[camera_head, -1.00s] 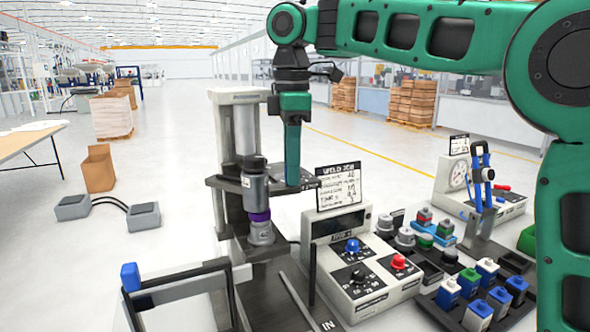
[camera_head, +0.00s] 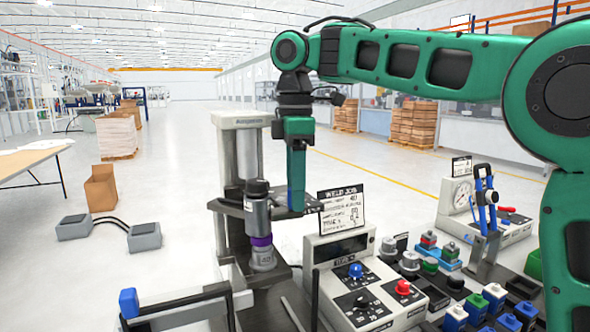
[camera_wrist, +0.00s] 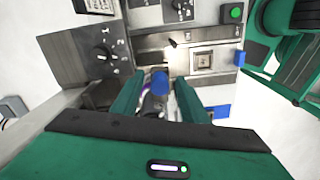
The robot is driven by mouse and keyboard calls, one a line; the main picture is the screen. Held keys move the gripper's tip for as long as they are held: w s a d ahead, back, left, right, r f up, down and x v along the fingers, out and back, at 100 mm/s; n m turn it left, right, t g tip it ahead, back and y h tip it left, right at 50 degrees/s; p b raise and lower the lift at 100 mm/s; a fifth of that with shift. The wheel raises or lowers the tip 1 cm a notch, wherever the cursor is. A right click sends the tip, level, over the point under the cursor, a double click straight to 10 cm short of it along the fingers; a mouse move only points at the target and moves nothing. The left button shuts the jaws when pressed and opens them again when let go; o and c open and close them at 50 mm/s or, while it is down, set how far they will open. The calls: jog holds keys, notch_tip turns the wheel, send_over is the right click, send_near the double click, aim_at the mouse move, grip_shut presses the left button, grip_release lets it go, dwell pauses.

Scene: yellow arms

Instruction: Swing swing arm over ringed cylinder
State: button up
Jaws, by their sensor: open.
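The ringed cylinder (camera_head: 262,255) is an upright grey cylinder with a purple band, low on the press at centre left. A darker grey tool (camera_head: 257,210) stands just above it. A dark horizontal arm (camera_head: 227,207) reaches across at mid-height; I take it for the swing arm, but cannot be sure. My gripper (camera_head: 296,205) points down at its right end, beside and above the ringed cylinder. In the wrist view, my gripper (camera_wrist: 160,90) has its fingers apart, with a blue-capped part (camera_wrist: 160,82) between or beyond them. Whether they touch it is unclear.
A control box (camera_head: 358,300) with blue and red knobs stands right of the press, carrying a sign (camera_head: 342,210). A black bar with a blue end (camera_head: 129,303) crosses the front left.

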notch_tip(320, 180, up, 10)
jog(key=shift+r, duration=0.15)
dwell(0.4)
jog(key=shift+w, duration=0.1)
